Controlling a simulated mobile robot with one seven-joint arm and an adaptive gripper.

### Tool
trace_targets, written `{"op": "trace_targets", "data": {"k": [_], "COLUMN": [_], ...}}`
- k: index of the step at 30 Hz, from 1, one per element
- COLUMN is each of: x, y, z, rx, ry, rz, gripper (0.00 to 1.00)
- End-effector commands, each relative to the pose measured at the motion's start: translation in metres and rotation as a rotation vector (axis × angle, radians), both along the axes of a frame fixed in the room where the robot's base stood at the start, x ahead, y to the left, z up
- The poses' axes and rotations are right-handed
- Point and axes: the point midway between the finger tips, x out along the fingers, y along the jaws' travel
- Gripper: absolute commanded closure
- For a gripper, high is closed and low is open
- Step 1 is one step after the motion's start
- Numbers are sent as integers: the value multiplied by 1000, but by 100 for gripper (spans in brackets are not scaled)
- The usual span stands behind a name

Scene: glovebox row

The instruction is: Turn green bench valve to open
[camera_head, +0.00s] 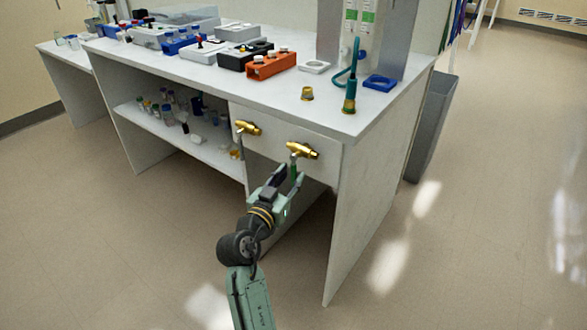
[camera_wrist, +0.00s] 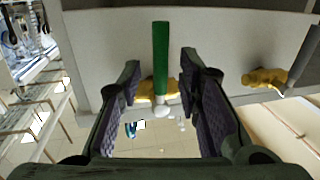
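The green bench valve has a brass body (camera_head: 303,150) on the front panel of the white bench, near its right end. Its green handle (camera_head: 294,170) hangs down from the body in the head view. In the wrist view the green handle (camera_wrist: 160,48) stands upright in the picture, with the brass body (camera_wrist: 148,90) behind the fingertips. My gripper (camera_head: 288,177) is just below the valve. In the wrist view my gripper (camera_wrist: 166,86) is open, one finger either side of the handle line, with visible gaps. Contact cannot be seen.
A second brass valve (camera_head: 249,128) with a pale handle sits left of it; it also shows in the wrist view (camera_wrist: 266,78). The bench top (camera_head: 215,86) holds several devices, including an orange block (camera_head: 271,66). A grey bin (camera_head: 431,126) stands right. The floor before the bench is clear.

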Motion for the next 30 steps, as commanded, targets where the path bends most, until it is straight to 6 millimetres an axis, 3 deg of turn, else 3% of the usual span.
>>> {"op": "trace_targets", "data": {"k": [6,16,30], "x": [21,25,24], "y": [-10,-11,-11], "z": [1,0,0], "rx": [0,0,0], "ry": [-1,0,0], "rz": [0,1,1], "gripper": [68,68,99]}}
